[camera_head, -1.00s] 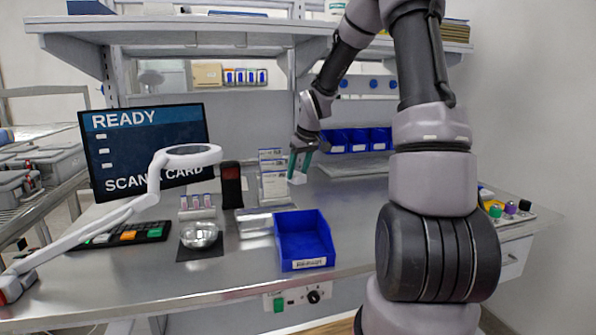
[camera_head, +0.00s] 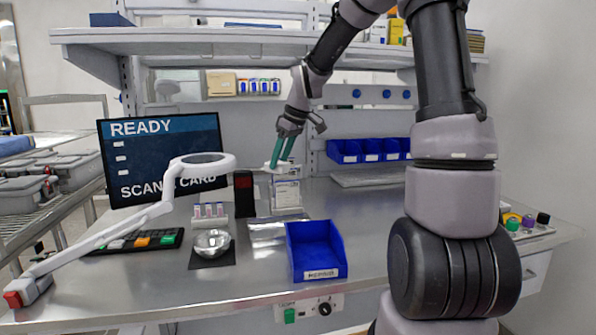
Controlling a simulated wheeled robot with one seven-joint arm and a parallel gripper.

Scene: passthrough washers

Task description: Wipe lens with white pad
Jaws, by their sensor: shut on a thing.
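My gripper (camera_head: 279,163) has teal fingers and is shut on a small white pad (camera_head: 270,168), mostly hidden at the fingertips. It is in the air, in the picture just above the white boxes at the middle of the bench. A white magnifier arm stands at the left, and its round lens (camera_head: 202,159) sits in a white ring in front of the screen. The pad is to the right of this ring and apart from it. A shiny clear dome (camera_head: 212,239) lies on a black mat (camera_head: 225,262) below the ring.
White boxes (camera_head: 286,194) stand below my gripper, with a dark upright device (camera_head: 244,194) beside them. The screen (camera_head: 163,155) stands behind the ring. A shelf (camera_head: 220,37) hangs above.

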